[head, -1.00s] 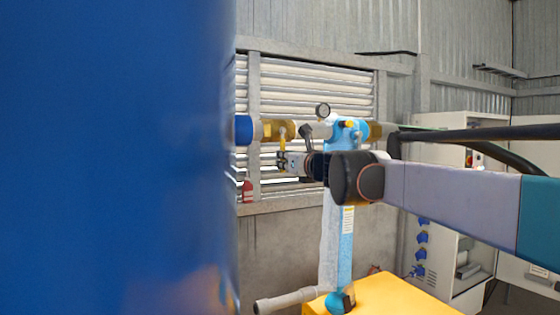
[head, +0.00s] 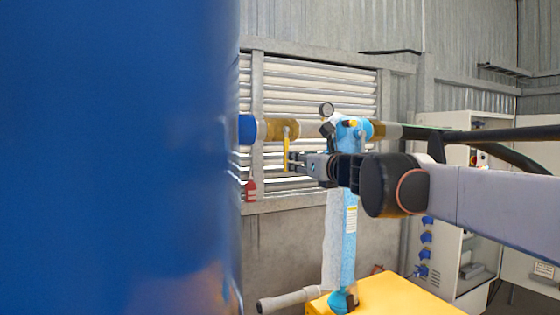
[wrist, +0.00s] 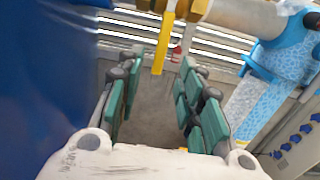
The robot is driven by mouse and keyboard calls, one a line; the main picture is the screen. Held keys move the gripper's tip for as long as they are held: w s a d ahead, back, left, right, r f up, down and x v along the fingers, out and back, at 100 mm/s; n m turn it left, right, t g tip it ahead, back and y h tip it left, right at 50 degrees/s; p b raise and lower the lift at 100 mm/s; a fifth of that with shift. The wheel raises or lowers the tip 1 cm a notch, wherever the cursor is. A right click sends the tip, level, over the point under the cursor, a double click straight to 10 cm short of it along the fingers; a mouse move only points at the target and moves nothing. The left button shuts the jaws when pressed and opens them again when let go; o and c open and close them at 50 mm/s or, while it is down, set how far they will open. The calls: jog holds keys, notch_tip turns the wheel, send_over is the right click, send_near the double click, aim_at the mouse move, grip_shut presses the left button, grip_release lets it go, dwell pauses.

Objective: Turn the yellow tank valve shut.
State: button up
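The yellow tank valve handle (head: 286,150) hangs straight down from the brass valve body (head: 278,129), crosswise to the pipe beside the blue tank (head: 120,160). In the wrist view the handle (wrist: 162,48) shows at the top middle, its lower end in line with the gap between my fingertips. My gripper (head: 293,162) is just right of the handle's lower part in the head view. In the wrist view my gripper (wrist: 156,68) is open, with green-padded fingers apart and nothing gripped. Whether a finger touches the handle cannot be told.
A yellow block (head: 385,297) is below. A louvred window (head: 310,85) is behind. The tank wall is close on the left.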

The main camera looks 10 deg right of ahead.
jog(key=v, duration=0.4)
jog(key=shift+s+d, duration=0.1)
jog(key=shift+s, duration=0.2)
jog(key=s+a+f+n+g+b, duration=0.2)
jog(key=s+f+n+b, duration=0.35)
jog(key=f, duration=0.65)
jog(key=s+a+f+n+g+b, duration=0.15)
jog(key=s+f+n+b, duration=0.45)
jog(key=f, duration=0.6)
jog(key=s+a+f+n+g+b, duration=0.1)
jog(key=s+f+n+g+b, duration=0.25)
jog(key=s+f+n, duration=0.55)
jog(key=s+d+f+n+g+h+b, duration=0.1)
jog(key=s+f+n+b, duration=0.3)
jog(key=f, duration=0.7)
jog(key=s+d+f+n+g+h+b, duration=0.1)
jog(key=s+d+f+n+b, duration=0.3)
jog(key=f, duration=0.7)
jog(key=s+d+f+n+g+h+b, duration=0.1)
jog(key=s+d+f+n+h+b, duration=0.2)
jog(key=f, duration=0.8)
jog(key=shift+s+f+n+h+b, duration=0.35)
jog(key=shift+s+n+b, duration=0.3)
jog(key=shift+b, duration=0.4)
